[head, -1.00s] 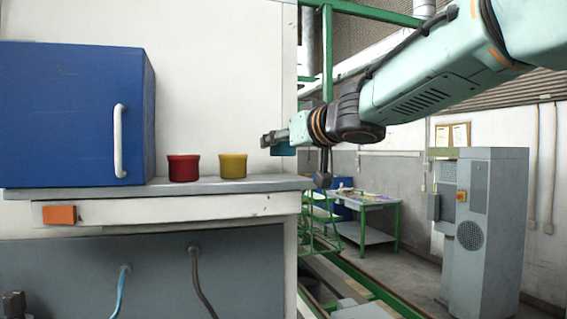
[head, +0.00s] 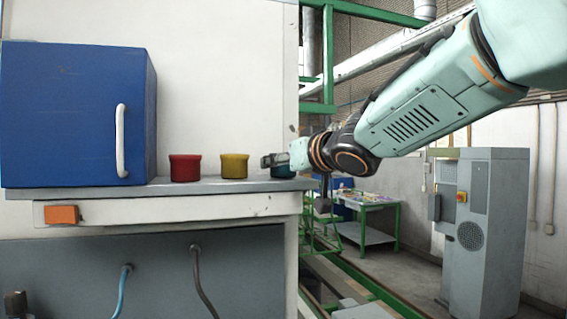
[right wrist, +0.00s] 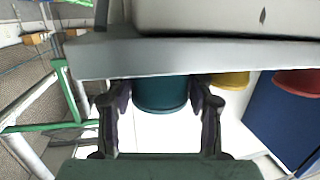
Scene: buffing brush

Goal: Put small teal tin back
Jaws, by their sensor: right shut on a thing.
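The small teal tin (head: 283,172) is at the right end of the grey shelf, to the right of the yellow tin (head: 234,166) and the red tin (head: 185,168). My right gripper (head: 270,160) is shut on the teal tin and partly covers it in the head view. In the right wrist view, the teal tin (right wrist: 160,94) sits between the two dark fingers, with the shelf edge across its one end. I cannot tell whether its base touches the shelf. My left gripper is not in view.
The grey shelf (head: 105,190) also carries a blue cabinet (head: 75,115) with a white handle at the left. The wall stands close behind the tins. Hoses hang from the panel below. Beyond the shelf's right end are green frames and a grey machine (head: 485,220).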

